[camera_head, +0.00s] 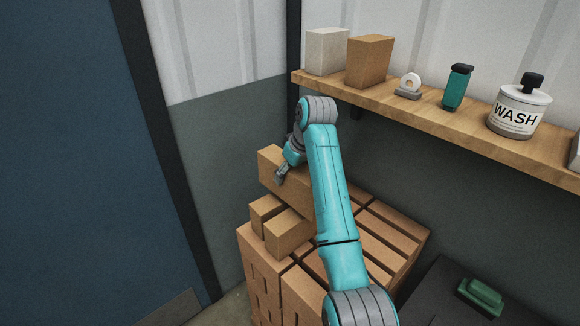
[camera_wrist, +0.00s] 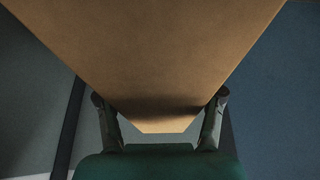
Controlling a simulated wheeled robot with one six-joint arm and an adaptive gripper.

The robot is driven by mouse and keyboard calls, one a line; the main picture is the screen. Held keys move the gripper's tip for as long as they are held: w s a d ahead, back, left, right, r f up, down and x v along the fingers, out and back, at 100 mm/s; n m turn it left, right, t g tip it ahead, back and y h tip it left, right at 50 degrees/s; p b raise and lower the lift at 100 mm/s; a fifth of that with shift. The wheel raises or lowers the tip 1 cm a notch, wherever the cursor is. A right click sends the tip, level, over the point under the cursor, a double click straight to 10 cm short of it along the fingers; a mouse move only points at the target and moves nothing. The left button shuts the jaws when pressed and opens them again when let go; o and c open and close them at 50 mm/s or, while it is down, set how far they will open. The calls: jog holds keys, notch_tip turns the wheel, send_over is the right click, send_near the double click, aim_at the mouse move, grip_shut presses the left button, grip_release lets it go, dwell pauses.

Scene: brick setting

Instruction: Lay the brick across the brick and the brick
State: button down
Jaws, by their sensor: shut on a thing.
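A long tan brick (camera_head: 298,197) is held in my gripper (camera_head: 281,174), which is shut on it. In the wrist view the brick (camera_wrist: 150,55) fills the upper middle, with the fingers of my gripper (camera_wrist: 160,101) on either side. Two smaller-looking tan bricks stand side by side on the stack, a left one (camera_head: 264,213) and a right one (camera_head: 289,235). The held brick appears just behind or above them; whether it touches anything below is unclear. My arm hides its right end.
The stack of bricks (camera_head: 376,245) forms the work surface. A wooden shelf (camera_head: 440,113) runs above right, bearing a white box (camera_head: 325,52), a brown box (camera_head: 369,62), a tape dispenser (camera_head: 409,86), a teal bottle (camera_head: 457,88) and a WASH jar (camera_head: 519,107). A green object (camera_head: 481,296) lies lower right.

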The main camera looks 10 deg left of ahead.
jog(key=shift+f, duration=1.6)
jog(key=shift+c, duration=0.9)
grip_release()
jog(key=shift+s+f, duration=0.1)
jog(key=shift+f, duration=0.15)
jog(key=shift+r, duration=0.1)
